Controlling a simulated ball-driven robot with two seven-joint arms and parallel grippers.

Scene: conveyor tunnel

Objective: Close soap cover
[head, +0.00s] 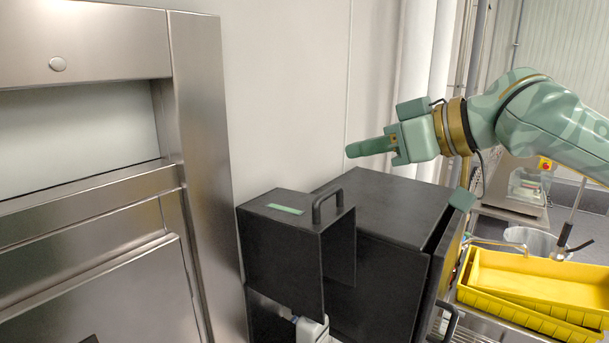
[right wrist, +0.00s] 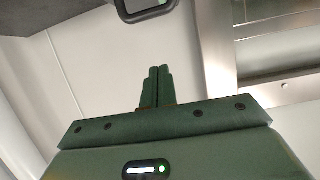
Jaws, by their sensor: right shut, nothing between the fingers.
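The soap cover (head: 262,225) is a black box-like part with a green label and a black handle (head: 327,203) on top. It stands at the left of a larger black cabinet. A pale bottle (head: 312,330) partly shows below the cover's lower edge, cut off by the frame. My right gripper (head: 350,151) is shut and empty, above and behind the handle, apart from the cover. Its closed fingers also show in the right wrist view (right wrist: 158,72). A dark rounded loop there, perhaps the handle (right wrist: 146,12), is cut by the top edge. My left gripper is not in view.
The large black cabinet (head: 385,205) stands under my right arm. A steel frame and door (head: 200,170) are at the left, with a pale wall behind. Yellow trays (head: 540,285) lie at the lower right. The air above the cover is clear.

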